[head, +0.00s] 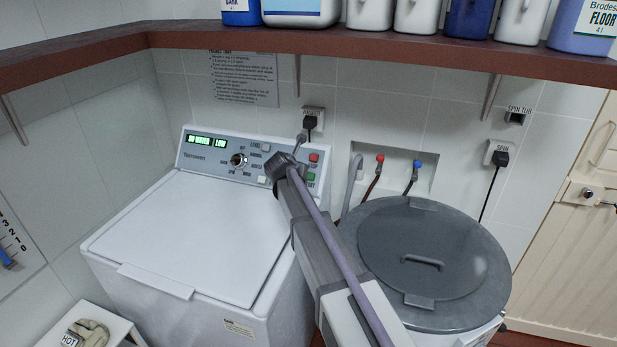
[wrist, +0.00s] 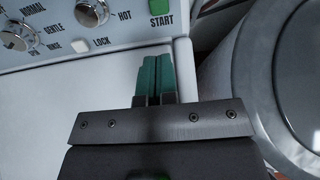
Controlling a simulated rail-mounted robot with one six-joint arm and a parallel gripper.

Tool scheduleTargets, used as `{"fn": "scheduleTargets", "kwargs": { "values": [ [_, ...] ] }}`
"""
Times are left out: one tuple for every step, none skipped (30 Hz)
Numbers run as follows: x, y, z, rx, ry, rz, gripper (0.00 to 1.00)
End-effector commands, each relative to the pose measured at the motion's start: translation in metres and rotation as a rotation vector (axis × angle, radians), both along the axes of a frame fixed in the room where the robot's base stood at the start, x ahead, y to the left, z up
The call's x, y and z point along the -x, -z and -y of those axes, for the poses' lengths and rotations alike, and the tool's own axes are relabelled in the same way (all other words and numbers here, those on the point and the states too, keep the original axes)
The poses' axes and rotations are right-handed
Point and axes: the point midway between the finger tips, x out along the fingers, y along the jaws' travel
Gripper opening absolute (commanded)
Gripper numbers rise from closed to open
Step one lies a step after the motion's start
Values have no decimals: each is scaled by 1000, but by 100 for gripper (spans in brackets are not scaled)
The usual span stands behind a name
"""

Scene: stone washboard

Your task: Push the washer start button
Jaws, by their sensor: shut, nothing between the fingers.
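The washer (head: 190,230) is white with a closed lid and a grey-blue control panel at its back. Its green start button (head: 311,176) is at the panel's right end, below a red stop button (head: 314,157). In the wrist view the start button (wrist: 159,6) is at the top edge, partly cut off, above the word START. My gripper (wrist: 157,58) has its green fingers shut together and empty. The fingertips point towards the start button and appear below it in the picture, with a visible gap. In the head view I cannot make out the fingers near my arm's end.
A round tub with a grey lid (head: 385,268) stands right of the washer. Knobs (wrist: 91,13) and a white lock button (wrist: 80,47) are left of the start button. A brown shelf (head: 400,47) with bottles crosses above.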

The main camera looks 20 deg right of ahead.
Motion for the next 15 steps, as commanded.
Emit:
{"fn": "scheduleTargets", "kwargs": {
  "values": [
    [0, 0, 0, -1, 1, 0, 0],
    [0, 0, 0, -1, 1, 0, 0],
    [0, 0, 0, -2, 1, 0, 0],
    [0, 0, 0, -1, 2, 0, 0],
    [0, 1, 0, -1, 2, 0, 0],
    [-1, 2, 1, -2, 3, 0, 0],
    [-2, 3, 1, -2, 3, 0, 0],
    [-3, 5, 2, -3, 3, -1, 0],
    [-6, 7, 3, -3, 3, 0, 0],
    [-8, 10, 5, -3, 3, 0, 0],
    [-11, 13, 6, -3, 3, 1, 0],
    [-15, 17, 9, -3, 3, 1, 0],
    [-18, 21, 11, -3, 3, 1, 0],
    [-22, 25, 14, -2, 4, 0, 0],
    [-27, 30, 18, -3, 4, -1, 0]
  ]
}}
